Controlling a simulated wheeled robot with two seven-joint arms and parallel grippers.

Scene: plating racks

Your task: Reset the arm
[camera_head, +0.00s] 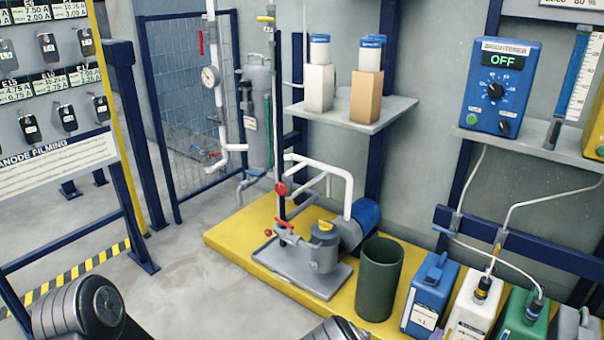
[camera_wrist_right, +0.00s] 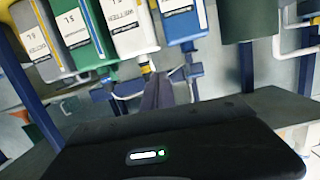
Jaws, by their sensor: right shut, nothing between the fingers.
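My right gripper (camera_wrist_right: 158,92) shows in the right wrist view as two dark fingers close together, with nothing between them. In that view the scene appears upside down, and the fingers point toward the row of canisters, apart from them as far as I can tell. A dark round joint of my left arm is at the bottom left. My left gripper is out of view.
A yellow platform (camera_head: 228,240) carries a pump with a blue motor (camera_head: 362,216), a dark green bin (camera_head: 379,280), a blue canister (camera_head: 428,295), a white canister (camera_head: 470,312) and a green one (camera_head: 520,318). Floor at the left is clear.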

